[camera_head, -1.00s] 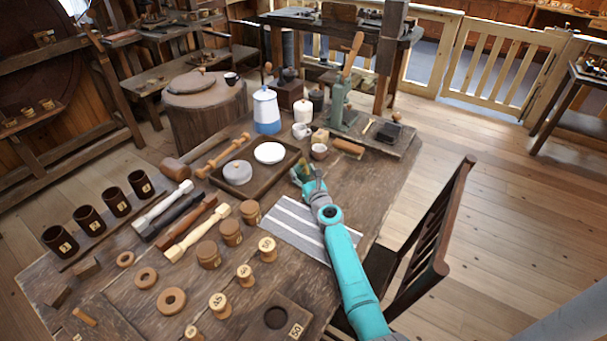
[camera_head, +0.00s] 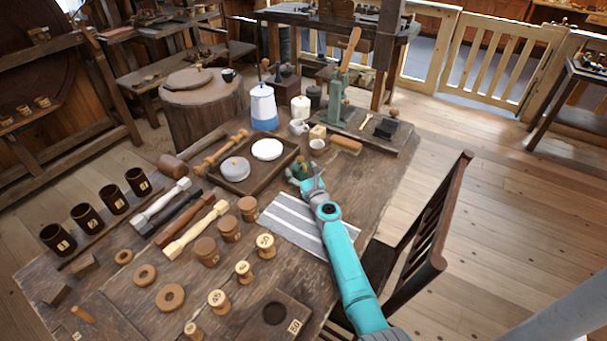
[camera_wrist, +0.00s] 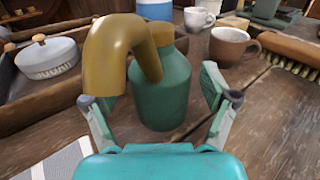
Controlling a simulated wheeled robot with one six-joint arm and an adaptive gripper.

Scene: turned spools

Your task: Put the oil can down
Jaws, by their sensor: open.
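The oil can (camera_wrist: 161,88) has a green body and a thick, curved brass spout. In the wrist view it stands upright on the wooden table (camera_wrist: 276,125), and its spout bends towards the camera on the left. My gripper (camera_wrist: 158,92) is open, with one finger on each side of the can. Clear space shows between the right finger and the body; the left side is partly behind the spout. In the head view the can (camera_head: 301,171) is small at the end of my arm, partly hidden by my gripper (camera_head: 309,181).
A tray (camera_head: 246,188) with a lidded dish (camera_head: 234,168) and a white plate (camera_head: 268,149) lies left of the can. A brown cup (camera_head: 317,146), a white mug (camera_head: 299,127) and a brush (camera_head: 345,144) stand behind it. A striped cloth (camera_head: 287,222) lies in front.

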